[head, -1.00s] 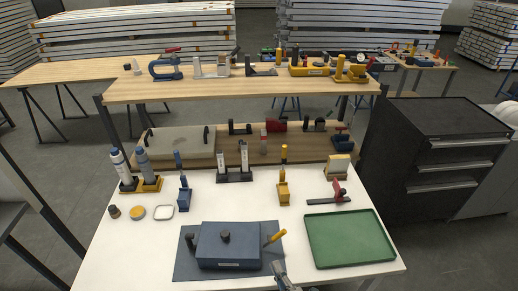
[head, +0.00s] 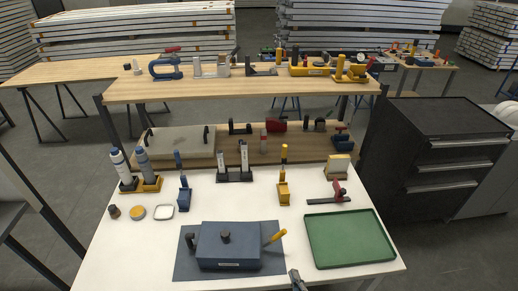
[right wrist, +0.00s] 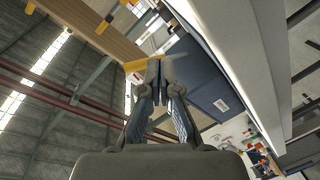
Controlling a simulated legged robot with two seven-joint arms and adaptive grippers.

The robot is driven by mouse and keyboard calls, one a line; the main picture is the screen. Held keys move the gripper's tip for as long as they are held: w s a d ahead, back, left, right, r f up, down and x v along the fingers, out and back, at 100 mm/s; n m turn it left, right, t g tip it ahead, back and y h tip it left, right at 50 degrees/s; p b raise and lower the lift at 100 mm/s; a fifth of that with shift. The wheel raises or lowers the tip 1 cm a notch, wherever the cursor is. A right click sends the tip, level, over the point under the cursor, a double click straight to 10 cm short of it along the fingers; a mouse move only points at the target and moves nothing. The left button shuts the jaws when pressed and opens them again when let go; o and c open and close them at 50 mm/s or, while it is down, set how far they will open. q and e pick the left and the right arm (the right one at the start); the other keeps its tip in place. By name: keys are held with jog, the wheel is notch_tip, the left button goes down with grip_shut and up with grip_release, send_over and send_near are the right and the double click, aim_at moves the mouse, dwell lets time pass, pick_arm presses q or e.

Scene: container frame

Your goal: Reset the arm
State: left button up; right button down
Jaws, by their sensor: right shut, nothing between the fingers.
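My right gripper (head: 297,280) shows at the bottom edge of the head view, just in front of the table's front edge, between the blue box and the green tray. In the right wrist view the right gripper (right wrist: 160,68) has its fingertips together, with nothing held. Behind the fingers, that view shows the blue box (right wrist: 200,85) at a tilt. My left gripper is in neither view.
The white table (head: 130,245) carries a blue box (head: 217,247) on a grey mat (head: 186,268), a yellow-handled tool (head: 274,237) and an empty green tray (head: 350,240). Bottles (head: 121,165) and tool holders (head: 235,175) line the back. A black drawer cabinet (head: 430,155) stands right.

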jog(key=s+d+f+m+g+h, duration=0.3)
jog(key=s+d+f+m+g, duration=0.3)
jog(key=s+d+f, duration=0.15)
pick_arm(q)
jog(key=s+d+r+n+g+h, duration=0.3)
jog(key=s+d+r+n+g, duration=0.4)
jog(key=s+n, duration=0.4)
pick_arm(e)
jog(key=s+d+f+m+g, duration=0.15)
jog(key=s+g, duration=0.25)
jog(key=s, duration=0.4)
jog(key=s+d+f+m+g, duration=0.1)
jog(key=s+f+m+g, duration=0.2)
jog(key=s, duration=0.4)
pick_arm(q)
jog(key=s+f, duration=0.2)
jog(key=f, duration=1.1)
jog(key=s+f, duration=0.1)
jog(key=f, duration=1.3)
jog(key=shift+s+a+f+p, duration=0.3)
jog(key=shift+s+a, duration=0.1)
pick_arm(e)
jog(key=s+f, duration=0.2)
jog(key=f, duration=1.2)
jog(key=s+f+g, duration=0.1)
jog(key=s+f, duration=0.1)
jog(key=f, duration=1.2)
jog(key=shift+s+g+h, duration=0.15)
jog(key=shift+g+h, duration=0.15)
